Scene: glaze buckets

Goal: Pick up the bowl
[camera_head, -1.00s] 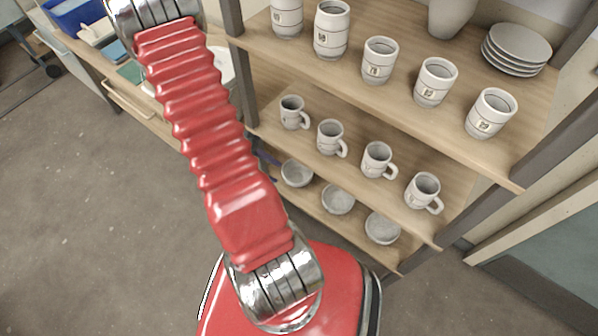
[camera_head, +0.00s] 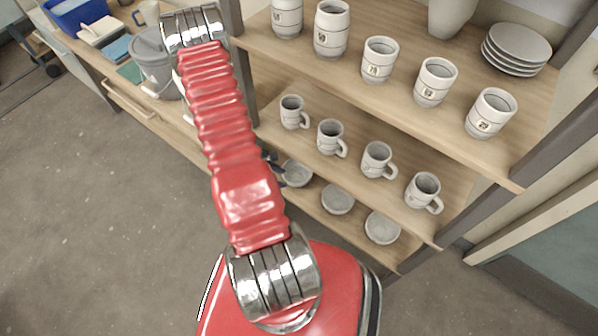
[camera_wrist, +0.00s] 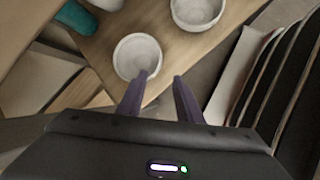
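Three grey-white bowls stand in a row on the bottom shelf: a left one (camera_head: 297,173), a middle one (camera_head: 338,198) and a right one (camera_head: 382,227). My gripper (camera_head: 272,168) shows partly behind my arm, just left of the left bowl. In the wrist view my gripper (camera_wrist: 161,76) is open, with its two dark fingers apart and nothing between them. The left fingertip overlaps the near rim of a bowl (camera_wrist: 137,57) in that view; I cannot tell whether it touches. A second bowl (camera_wrist: 197,10) is farther off, at the top edge.
Several mugs (camera_head: 377,160) stand on the shelf above the bowls. Several cups (camera_head: 380,60) and stacked plates (camera_head: 516,48) stand on the top shelf. A dark shelf post (camera_head: 238,60) rises behind my arm. A grey bucket (camera_head: 158,62) stands at the left. The floor (camera_head: 90,220) is clear.

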